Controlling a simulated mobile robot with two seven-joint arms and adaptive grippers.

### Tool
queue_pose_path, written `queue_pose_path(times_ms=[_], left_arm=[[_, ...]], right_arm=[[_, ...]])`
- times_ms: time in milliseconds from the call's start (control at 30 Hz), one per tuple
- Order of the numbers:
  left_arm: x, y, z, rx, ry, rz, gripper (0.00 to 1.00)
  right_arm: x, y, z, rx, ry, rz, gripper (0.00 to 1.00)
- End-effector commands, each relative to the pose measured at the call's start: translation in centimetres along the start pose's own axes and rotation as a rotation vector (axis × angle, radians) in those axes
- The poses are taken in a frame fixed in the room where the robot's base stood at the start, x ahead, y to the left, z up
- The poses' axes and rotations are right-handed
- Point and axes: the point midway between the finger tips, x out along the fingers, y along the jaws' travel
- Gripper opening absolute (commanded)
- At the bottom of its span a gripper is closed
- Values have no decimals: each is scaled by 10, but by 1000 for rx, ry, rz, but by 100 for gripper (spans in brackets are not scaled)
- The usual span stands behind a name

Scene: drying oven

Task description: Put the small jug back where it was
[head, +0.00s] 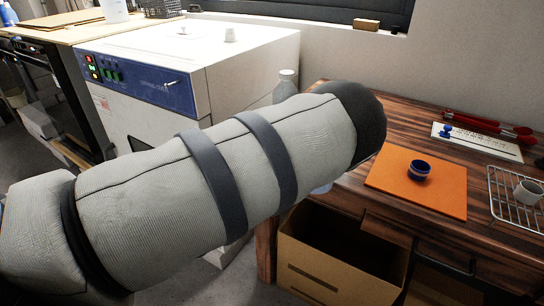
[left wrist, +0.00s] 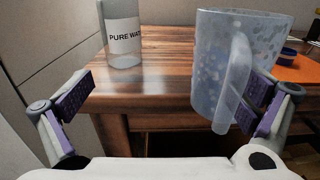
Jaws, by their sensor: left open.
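The small jug (left wrist: 212,65) is translucent and speckled, with its handle facing my wrist camera. It stands upright at the right of the left wrist view, near the front edge of the wooden table; I cannot tell whether its base rests on the table. My left gripper (left wrist: 172,98) is open, with purple pads on its fingers. The jug overlaps the right finger in the picture and is not clasped; I cannot tell whether they touch. In the head view my left arm hides the gripper and most or all of the jug. My right gripper is not in view.
A PURE WATER bottle (left wrist: 123,45) stands on the wooden table (head: 400,120) left of the jug. An orange mat (head: 400,196) holds a blue round dish (head: 419,170). A wire rack (head: 508,204) with a cup is farther right. The white oven (head: 235,80) stands left; an open cardboard box (head: 330,268) is below.

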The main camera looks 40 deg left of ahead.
Motion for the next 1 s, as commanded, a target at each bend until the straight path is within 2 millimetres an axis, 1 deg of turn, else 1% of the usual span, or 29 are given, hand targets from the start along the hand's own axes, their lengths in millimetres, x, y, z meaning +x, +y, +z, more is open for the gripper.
queue_pose_path(times_ms=[133,167,200,267,300,367,400,467,500,567,600,900,1000], left_arm=[[0,0,1,0,-2,0,100],[0,0,1,0,-2,0,93],[1,0,1,0,-2,0,84],[1,0,1,0,-2,1,71],[1,0,1,0,-2,0,61],[1,0,1,0,-2,1,48],[1,0,1,0,-2,1,39],[1,0,1,0,-2,1,25],[1,0,1,0,-2,1,16],[1,0,1,0,-2,1,3],[1,0,1,0,-2,1,0],[1,0,1,0,-5,0,0],[5,1,1,-1,-5,3,0]], right_arm=[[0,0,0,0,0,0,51],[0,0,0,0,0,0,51],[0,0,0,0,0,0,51],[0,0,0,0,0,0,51],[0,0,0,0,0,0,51],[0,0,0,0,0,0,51],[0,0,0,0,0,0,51],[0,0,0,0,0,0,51],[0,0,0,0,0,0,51],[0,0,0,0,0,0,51],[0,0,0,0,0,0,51],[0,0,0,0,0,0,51],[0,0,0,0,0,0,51]])
